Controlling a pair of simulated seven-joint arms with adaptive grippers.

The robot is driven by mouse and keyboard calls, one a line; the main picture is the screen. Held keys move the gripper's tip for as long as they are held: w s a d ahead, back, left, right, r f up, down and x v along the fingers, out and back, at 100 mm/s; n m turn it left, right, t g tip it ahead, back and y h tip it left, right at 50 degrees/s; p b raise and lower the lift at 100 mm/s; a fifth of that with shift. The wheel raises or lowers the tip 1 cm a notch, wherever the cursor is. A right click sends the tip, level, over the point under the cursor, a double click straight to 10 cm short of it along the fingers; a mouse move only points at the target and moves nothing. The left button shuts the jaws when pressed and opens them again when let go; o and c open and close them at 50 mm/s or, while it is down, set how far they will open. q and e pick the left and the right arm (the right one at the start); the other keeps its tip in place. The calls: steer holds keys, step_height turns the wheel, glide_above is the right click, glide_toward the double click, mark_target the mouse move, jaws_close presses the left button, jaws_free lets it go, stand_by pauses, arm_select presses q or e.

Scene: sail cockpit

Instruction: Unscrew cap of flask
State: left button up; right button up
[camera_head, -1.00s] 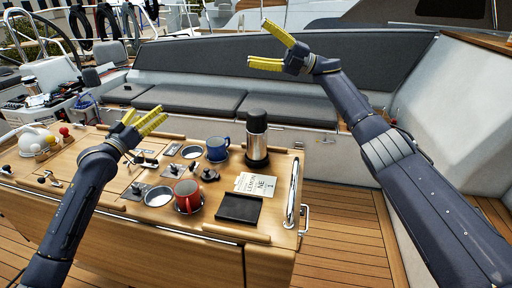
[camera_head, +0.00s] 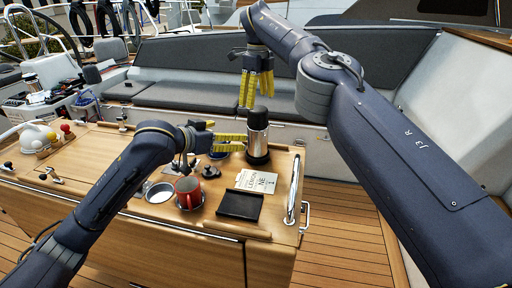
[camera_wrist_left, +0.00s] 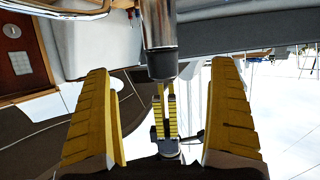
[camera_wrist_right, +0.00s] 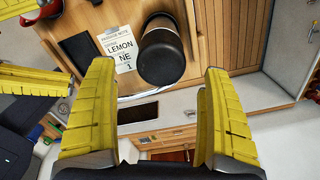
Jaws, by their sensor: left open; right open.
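The flask (camera_head: 257,138) stands upright on the wooden table, a steel body with a black cap (camera_head: 258,111) and black base. My left gripper (camera_head: 243,142) is open and level beside the flask, its fingertips pointing at the body from the left. In the left wrist view the flask (camera_wrist_left: 159,33) lies ahead, between and beyond the open fingers (camera_wrist_left: 160,118). My right gripper (camera_head: 256,92) is open and points down, above the cap. In the right wrist view the cap (camera_wrist_right: 161,55) is seen from above, beyond the open fingers (camera_wrist_right: 158,112). Neither gripper clearly touches the flask.
A red mug (camera_head: 188,192) and a metal bowl (camera_head: 158,193) stand near my left arm. A paper note (camera_head: 256,181) and a black tray (camera_head: 240,205) lie before the flask. A metal rail (camera_head: 293,190) edges the table's right.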

mark_target(258, 131)
arm_select(q)
steer(key=x, duration=1.7)
steer(key=shift+w+f, duration=0.1)
steer(key=shift+w, duration=0.1)
arm_select(e)
steer(key=shift+d, duration=0.1)
